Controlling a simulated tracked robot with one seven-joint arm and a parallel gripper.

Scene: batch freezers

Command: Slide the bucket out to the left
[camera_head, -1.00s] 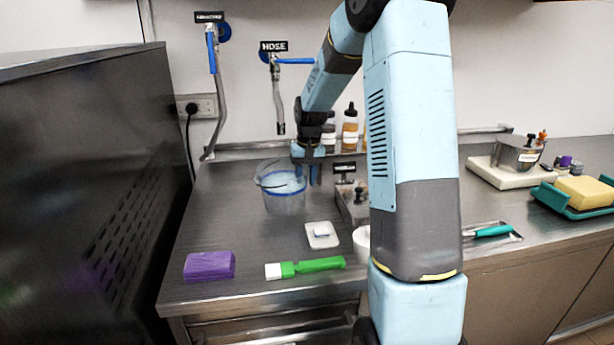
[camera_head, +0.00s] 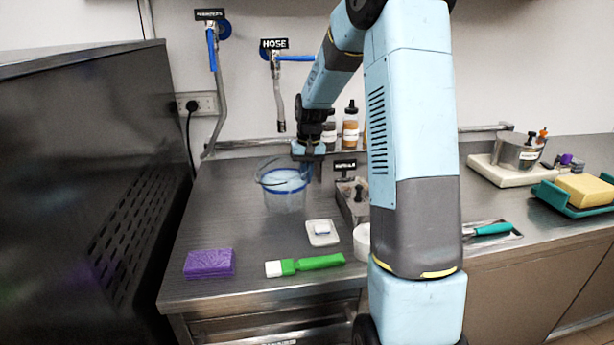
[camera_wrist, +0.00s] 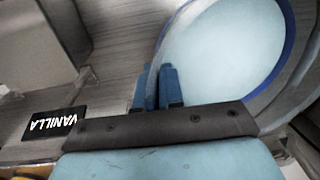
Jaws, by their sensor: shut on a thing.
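The clear bucket (camera_head: 284,200) with a blue band and pale contents stands upright on the steel counter, left of the small metal container. Its wire handle leans to the left. My gripper (camera_head: 312,172) is at the bucket's right side. In the wrist view, the two blue fingers (camera_wrist: 157,88) are close together at the edge of the bucket (camera_wrist: 222,50), shut on its rim or wall. The exact contact is partly hidden by the fingers.
The counter (camera_head: 222,215) left of the bucket is clear up to the dark machine (camera_head: 85,180). A purple sponge (camera_head: 209,264), a green brush (camera_head: 310,264) and a small white dish (camera_head: 322,232) lie in front. A VANILLA sign (camera_wrist: 50,124) and bottles (camera_head: 350,128) are behind.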

